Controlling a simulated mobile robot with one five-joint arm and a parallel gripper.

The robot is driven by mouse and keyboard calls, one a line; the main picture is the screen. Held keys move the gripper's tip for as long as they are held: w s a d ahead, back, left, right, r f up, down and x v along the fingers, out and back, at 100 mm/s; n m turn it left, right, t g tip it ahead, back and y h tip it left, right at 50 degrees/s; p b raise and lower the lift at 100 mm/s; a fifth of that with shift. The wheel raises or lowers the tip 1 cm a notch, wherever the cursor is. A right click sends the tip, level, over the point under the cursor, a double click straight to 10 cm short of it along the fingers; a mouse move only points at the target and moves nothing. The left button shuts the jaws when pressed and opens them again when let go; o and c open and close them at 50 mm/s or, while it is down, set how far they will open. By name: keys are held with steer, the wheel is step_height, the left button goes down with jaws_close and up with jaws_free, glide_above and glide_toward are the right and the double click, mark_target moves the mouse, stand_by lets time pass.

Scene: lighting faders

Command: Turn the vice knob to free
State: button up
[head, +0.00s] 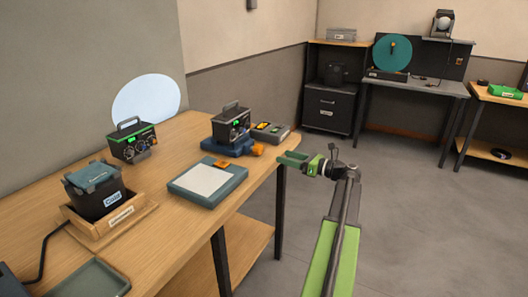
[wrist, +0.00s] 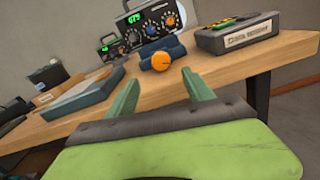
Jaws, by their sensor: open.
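The vice knob (wrist: 161,61) is orange and round, with a small pale mark on its face in the wrist view. It sits on the front of the blue vice (wrist: 175,49). In the head view, the knob (head: 257,150) points toward my gripper, and the blue vice (head: 222,147) stands near the table's right edge. A dark instrument (wrist: 150,24) with a green display and several dials stands at the vice. My gripper (wrist: 161,92) is open and empty. Its two green fingers point at the knob from a short distance. The gripper (head: 287,159) also shows in the head view.
A grey box (wrist: 240,34) with a label and coloured top parts stands right of the vice. A blue-framed pad (head: 207,181) with an orange clip lies to the left. A second instrument (head: 132,142) and a wooden tray (head: 107,228) are farther left.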

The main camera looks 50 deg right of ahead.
mark_target(261, 150)
steer(key=x, duration=1)
steer(key=shift+w, duration=0.3)
jaws_close()
steer(key=shift+n, duration=2.8)
